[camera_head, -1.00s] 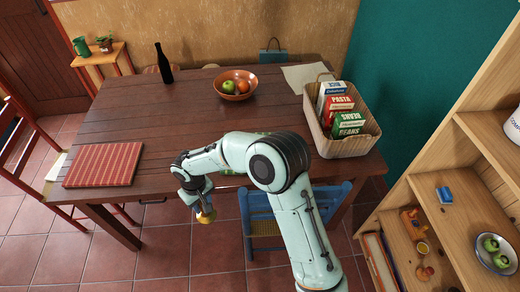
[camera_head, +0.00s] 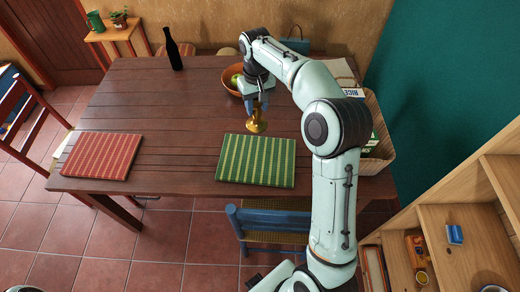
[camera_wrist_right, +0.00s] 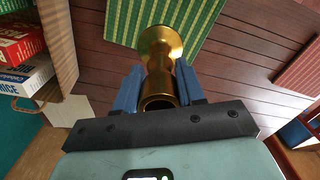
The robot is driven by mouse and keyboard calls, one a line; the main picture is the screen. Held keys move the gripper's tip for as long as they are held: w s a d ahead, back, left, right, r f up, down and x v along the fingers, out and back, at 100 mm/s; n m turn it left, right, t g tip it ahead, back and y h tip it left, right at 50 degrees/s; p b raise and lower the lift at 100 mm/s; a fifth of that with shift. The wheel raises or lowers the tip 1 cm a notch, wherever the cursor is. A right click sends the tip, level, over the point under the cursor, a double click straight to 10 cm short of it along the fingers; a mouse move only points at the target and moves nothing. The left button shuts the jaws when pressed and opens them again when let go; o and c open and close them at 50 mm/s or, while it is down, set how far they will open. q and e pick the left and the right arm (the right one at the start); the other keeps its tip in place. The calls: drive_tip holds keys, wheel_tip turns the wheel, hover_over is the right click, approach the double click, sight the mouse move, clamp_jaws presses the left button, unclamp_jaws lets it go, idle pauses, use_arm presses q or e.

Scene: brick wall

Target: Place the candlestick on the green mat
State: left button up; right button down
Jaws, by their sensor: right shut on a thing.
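The brass candlestick (camera_head: 256,125) is held upright, base down, by my right gripper (camera_head: 257,104), just behind the far edge of the green mat (camera_head: 256,161). The green striped mat lies flat and bare on the table. In the right wrist view, the blue fingers are shut on the candlestick (camera_wrist_right: 160,70) from both sides, and its flared end overlaps the picture of the mat (camera_wrist_right: 125,22). Whether the base touches the table is hard to tell.
A red mat (camera_head: 102,155) lies at the table's left. A fruit bowl (camera_head: 231,72), partly hidden by my arm, and a dark bottle (camera_head: 173,50) stand at the back. A basket (camera_head: 381,152) is at the right. A blue chair (camera_head: 268,217) stands at the front.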

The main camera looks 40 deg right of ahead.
sight(257, 124)
use_arm(q)
drive_tip(key=shift+s+f+b, duration=1.05)
drive_tip(key=shift+s+f, duration=0.25)
drive_tip(key=shift+f, duration=0.2)
use_arm(e)
drive_tip(key=shift+s+a+f, duration=0.1)
drive_tip(key=shift+f, duration=9.65)
drive_tip(key=shift+f, duration=0.1)
drive_tip(key=c, duration=0.7)
unclamp_jaws()
drive_tip(key=shift+f, duration=0.1)
use_arm(q)
drive_tip(key=shift+f, duration=0.1)
use_arm(e)
wheel_tip(257, 124, up, 12)
drive_tip(key=shift+f+p, duration=0.15)
drive_tip(key=shift+p, duration=0.35)
drive_tip(key=shift+r, duration=0.35)
use_arm(q)
drive_tip(key=shift+w+r, duration=0.5)
drive_tip(key=shift+r, duration=0.2)
